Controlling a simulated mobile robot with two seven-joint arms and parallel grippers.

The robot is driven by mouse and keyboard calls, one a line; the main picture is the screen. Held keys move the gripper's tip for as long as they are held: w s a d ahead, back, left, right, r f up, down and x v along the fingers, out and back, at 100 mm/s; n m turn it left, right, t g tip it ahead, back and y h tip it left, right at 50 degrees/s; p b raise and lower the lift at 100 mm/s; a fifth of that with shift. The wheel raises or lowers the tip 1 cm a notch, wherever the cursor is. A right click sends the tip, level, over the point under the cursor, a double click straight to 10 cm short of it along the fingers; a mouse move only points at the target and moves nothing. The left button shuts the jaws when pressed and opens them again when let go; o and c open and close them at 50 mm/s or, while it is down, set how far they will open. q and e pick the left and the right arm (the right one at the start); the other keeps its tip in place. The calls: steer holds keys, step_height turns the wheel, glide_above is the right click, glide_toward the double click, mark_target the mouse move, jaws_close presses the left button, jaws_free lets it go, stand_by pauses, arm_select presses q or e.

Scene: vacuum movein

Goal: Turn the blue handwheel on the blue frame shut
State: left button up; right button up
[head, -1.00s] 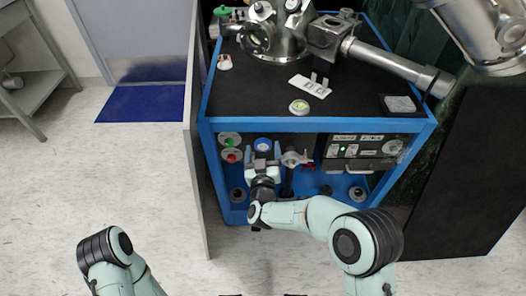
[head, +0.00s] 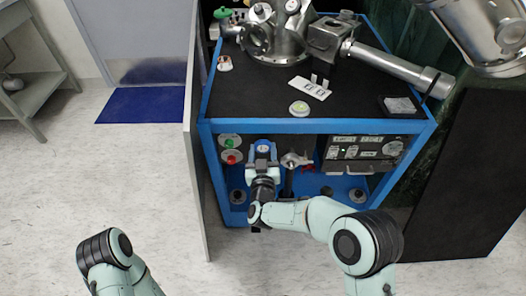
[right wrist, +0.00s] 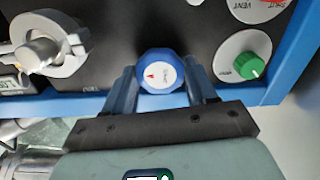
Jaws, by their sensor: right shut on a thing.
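The blue handwheel (head: 263,148) sits at the upper left of the open front of the blue frame (head: 310,126). In the right wrist view the handwheel (right wrist: 161,70) has a white round label with a small red mark. My right gripper (head: 263,158) reaches the handwheel from the front. In the right wrist view its two fingers (right wrist: 161,82) stand on either side of the handwheel, shut on it. Part of my left arm shows at the bottom left of the head view, but its gripper does not.
Green (head: 230,141) and red (head: 231,158) knobs sit just left of the handwheel. A metal valve fitting (head: 293,160) is close on its right, with a control panel (head: 362,149) beyond. A grey partition (head: 194,150) stands along the frame's left side.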

steer(key=shift+m, duration=1.2)
steer(key=m, duration=0.3)
steer(key=shift+m, duration=0.3)
steer(key=m, duration=0.3)
steer(key=shift+m, duration=0.3)
steer(key=m, duration=0.3)
steer(key=shift+m, duration=0.3)
steer(key=m, duration=1.2)
steer(key=shift+m, duration=0.3)
steer(key=m, duration=0.6)
steer(key=shift+m, duration=0.3)
steer(key=m, duration=0.3)
steer(key=shift+m, duration=0.3)
steer(key=m, duration=0.3)
steer(key=shift+m, duration=0.3)
steer(key=m, duration=1.2)
steer(key=shift+m, duration=0.3)
